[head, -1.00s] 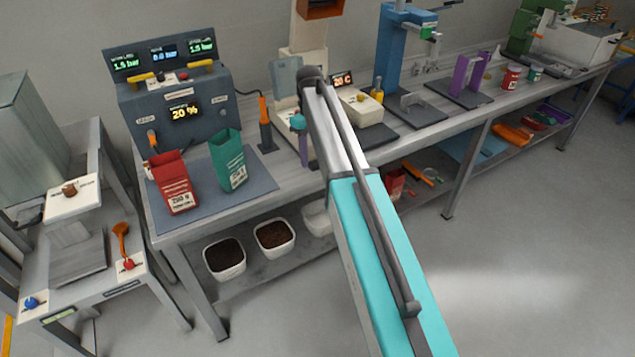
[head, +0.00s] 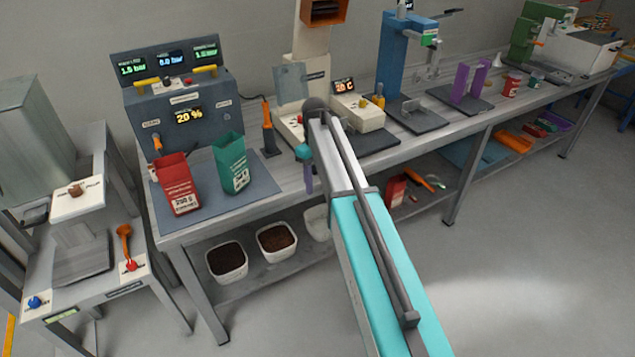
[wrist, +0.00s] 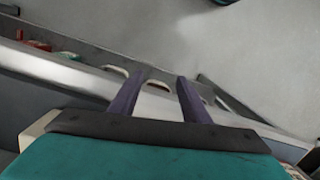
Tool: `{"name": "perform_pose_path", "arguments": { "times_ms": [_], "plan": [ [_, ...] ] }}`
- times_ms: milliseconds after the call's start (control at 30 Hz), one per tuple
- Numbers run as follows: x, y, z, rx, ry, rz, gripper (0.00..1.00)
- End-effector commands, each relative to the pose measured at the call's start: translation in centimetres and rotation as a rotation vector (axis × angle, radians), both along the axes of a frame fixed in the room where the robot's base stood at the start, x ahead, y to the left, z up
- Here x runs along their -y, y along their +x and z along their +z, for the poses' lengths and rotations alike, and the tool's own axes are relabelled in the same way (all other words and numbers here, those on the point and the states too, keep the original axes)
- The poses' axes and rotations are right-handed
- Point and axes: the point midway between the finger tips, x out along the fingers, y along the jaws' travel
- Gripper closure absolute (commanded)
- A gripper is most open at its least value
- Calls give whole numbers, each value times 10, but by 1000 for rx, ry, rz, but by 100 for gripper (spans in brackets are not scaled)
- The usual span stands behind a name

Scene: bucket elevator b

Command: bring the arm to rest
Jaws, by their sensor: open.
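My arm (head: 365,255), turquoise and grey, reaches from the bottom of the head view up to the front edge of the workbench. My gripper hangs mostly hidden behind the arm's end; one purple finger (head: 309,180) shows at the bench edge. In the wrist view my gripper (wrist: 158,88) has two purple fingers apart with nothing between them. Beyond them are the bench edge and the floor.
A red bag (head: 177,187) and a green bag (head: 231,163) stand open on the grey mat (head: 258,168) left of my arm. A control box (head: 180,105) is behind them. White bins (head: 227,262) sit on the lower shelf. The floor at right is clear.

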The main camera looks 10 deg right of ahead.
Motion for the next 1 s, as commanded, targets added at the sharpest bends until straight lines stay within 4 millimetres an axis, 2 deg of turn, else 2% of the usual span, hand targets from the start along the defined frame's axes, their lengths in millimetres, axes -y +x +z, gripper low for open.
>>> {"name": "perform_pose_path", "arguments": {
  "times_ms": [367,467,667,1000],
  "plan": [
    [1,0,0,0,0,-1,57],
    [1,-3,-9,-12,0,-1,57],
    [2,-19,-53,-72,-1,-2,57],
    [3,-90,-151,-214,-1,-3,57]
  ]
}}
